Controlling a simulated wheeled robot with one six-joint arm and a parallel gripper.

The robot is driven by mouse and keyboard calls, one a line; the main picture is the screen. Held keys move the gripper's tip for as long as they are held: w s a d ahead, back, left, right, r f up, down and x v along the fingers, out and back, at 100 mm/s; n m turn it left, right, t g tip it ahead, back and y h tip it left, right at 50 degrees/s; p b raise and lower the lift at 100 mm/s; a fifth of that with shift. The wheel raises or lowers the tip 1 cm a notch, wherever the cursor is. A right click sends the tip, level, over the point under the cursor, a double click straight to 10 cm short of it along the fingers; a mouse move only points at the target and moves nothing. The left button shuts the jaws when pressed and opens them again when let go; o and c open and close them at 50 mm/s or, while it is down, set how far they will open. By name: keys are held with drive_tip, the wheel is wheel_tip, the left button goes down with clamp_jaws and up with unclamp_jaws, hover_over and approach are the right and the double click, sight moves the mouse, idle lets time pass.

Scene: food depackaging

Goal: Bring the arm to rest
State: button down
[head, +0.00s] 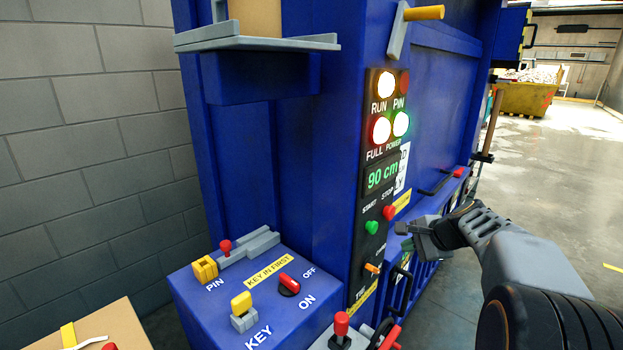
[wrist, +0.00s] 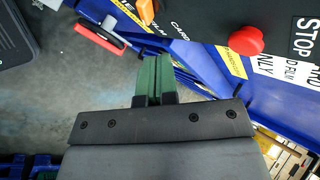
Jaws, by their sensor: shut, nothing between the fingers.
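My gripper (head: 407,235) is at the right of the head view, in front of the blue machine (head: 330,180) and beside its control panel, below and right of the red stop button (head: 389,212). In the wrist view my gripper (wrist: 152,58) shows its green fingers closed together with nothing between them. An orange lever (wrist: 146,12) shows just beyond the fingertips; I cannot tell whether they touch. The red stop button also shows in the wrist view (wrist: 246,41), to the right of the fingers.
A blue key box (head: 240,300) stands front left, and a cardboard box (head: 120,330) lies in the corner. Open floor (head: 560,180) lies to the right.

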drive_tip(key=s+a+f+n+g+h, duration=0.1)
drive_tip(key=s+a+f+n+h, duration=0.1)
drive_tip(key=s+a+n, duration=0.4)
drive_tip(key=s+a+f+n+g+h, duration=0.1)
drive_tip(key=s+a+f+n+h, duration=0.1)
drive_tip(key=s+a+n, duration=0.4)
drive_tip(key=shift+s+a+f+n+g, duration=0.35)
drive_tip(key=shift+s+n, duration=1.75)
drive_tip(key=shift+s, duration=2.05)
